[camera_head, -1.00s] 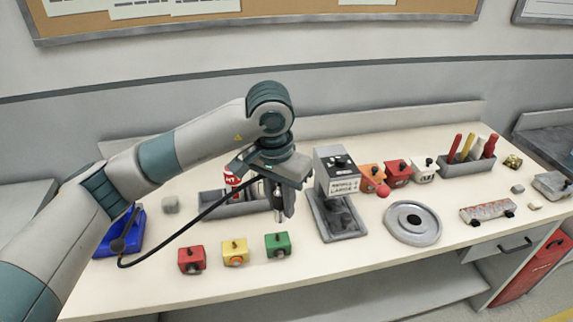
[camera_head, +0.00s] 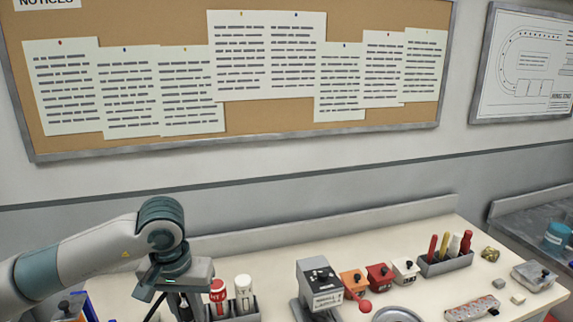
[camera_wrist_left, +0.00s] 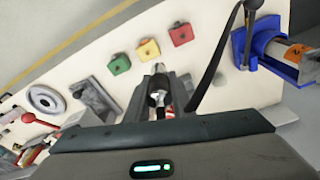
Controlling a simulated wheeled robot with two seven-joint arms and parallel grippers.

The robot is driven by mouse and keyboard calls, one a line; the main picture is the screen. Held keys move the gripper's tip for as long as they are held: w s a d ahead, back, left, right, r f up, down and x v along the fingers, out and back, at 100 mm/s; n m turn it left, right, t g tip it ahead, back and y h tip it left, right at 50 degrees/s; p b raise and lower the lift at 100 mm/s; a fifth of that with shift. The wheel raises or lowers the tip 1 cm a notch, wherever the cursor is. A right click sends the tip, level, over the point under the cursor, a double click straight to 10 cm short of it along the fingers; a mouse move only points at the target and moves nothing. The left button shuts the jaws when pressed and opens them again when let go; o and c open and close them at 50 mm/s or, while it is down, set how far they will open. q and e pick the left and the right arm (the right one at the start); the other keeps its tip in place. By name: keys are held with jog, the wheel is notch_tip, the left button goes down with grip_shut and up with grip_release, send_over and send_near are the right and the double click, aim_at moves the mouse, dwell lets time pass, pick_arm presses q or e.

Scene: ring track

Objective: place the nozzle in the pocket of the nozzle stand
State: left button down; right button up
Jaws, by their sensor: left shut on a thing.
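My left gripper (camera_wrist_left: 158,98), in the left wrist view, is shut on a small dark-and-silver piece, apparently the nozzle (camera_wrist_left: 157,84); its tip points at the bench. A black hose (camera_wrist_left: 208,75) rises from beside the fingers toward a blue holder (camera_wrist_left: 264,36). The holder carries a cylinder with an orange label and may be the nozzle stand; its pocket cannot be made out. In the head view my left gripper (camera_head: 180,303) is at the lower left, left of a red bottle (camera_head: 218,298), with its fingertips cut off below. My right gripper is not in view.
Red (camera_wrist_left: 181,34), yellow (camera_wrist_left: 148,49) and green (camera_wrist_left: 118,63) blocks sit on the pale bench. A grey machine (camera_head: 320,285) with a red-knobbed lever stands right of a white bottle (camera_head: 244,293). Coloured boxes and a pen tray (camera_head: 445,264) lie farther right.

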pick_arm(q)
jog(key=shift+s+a+r, duration=0.1)
jog(key=shift+a+r, duration=0.05)
jog(key=shift+a, duration=0.15)
jog(key=shift+s+f+b, duration=0.2)
jog(key=shift+f+b, duration=0.15)
jog(key=shift+b, duration=0.1)
jog(key=s+b, duration=0.1)
jog(key=s+f+b, duration=0.1)
jog(key=s, duration=0.1)
jog(key=s+f+b, duration=0.1)
jog(key=b, duration=0.1)
jog(key=shift+s, duration=0.15)
dwell(0.3)
